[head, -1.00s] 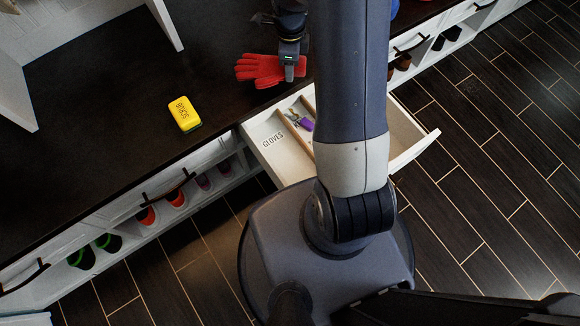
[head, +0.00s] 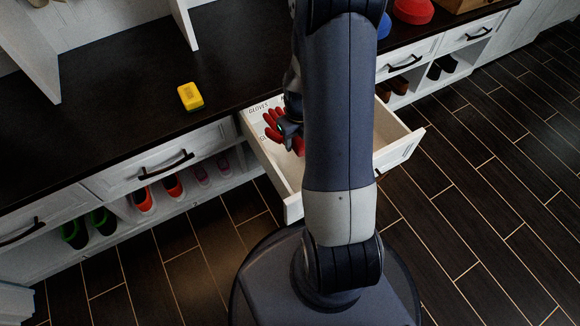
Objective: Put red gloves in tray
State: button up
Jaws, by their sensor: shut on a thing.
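The red gloves (head: 272,122) are held by my gripper (head: 290,132), which is shut on them. They hang over the left part of the open white drawer (head: 264,165). Lettering reading "GLOVES" shows on the drawer's inside beside them. I cannot tell whether the gloves touch the drawer floor. My arm hides the middle of the drawer and part of the gripper. No separate tray is clearly visible.
A yellow sponge box (head: 190,96) lies on the dark countertop (head: 130,95). Shoes (head: 143,199) stand in cubbies under the counter. Blue and red round things (head: 412,10) sit at the back right. Dark floor is clear at right.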

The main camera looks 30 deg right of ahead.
aim_at(297, 172)
notch_tip(297, 172, down, 15)
jog(key=b, duration=0.4)
jog(key=shift+r, duration=0.1)
jog(key=shift+b, duration=0.3)
jog(key=shift+f, duration=0.25)
jog(key=o, duration=0.8)
jog(key=shift+r, duration=0.1)
jog(key=shift+r, duration=0.15)
notch_tip(297, 172, up, 12)
jog(key=p, duration=0.4)
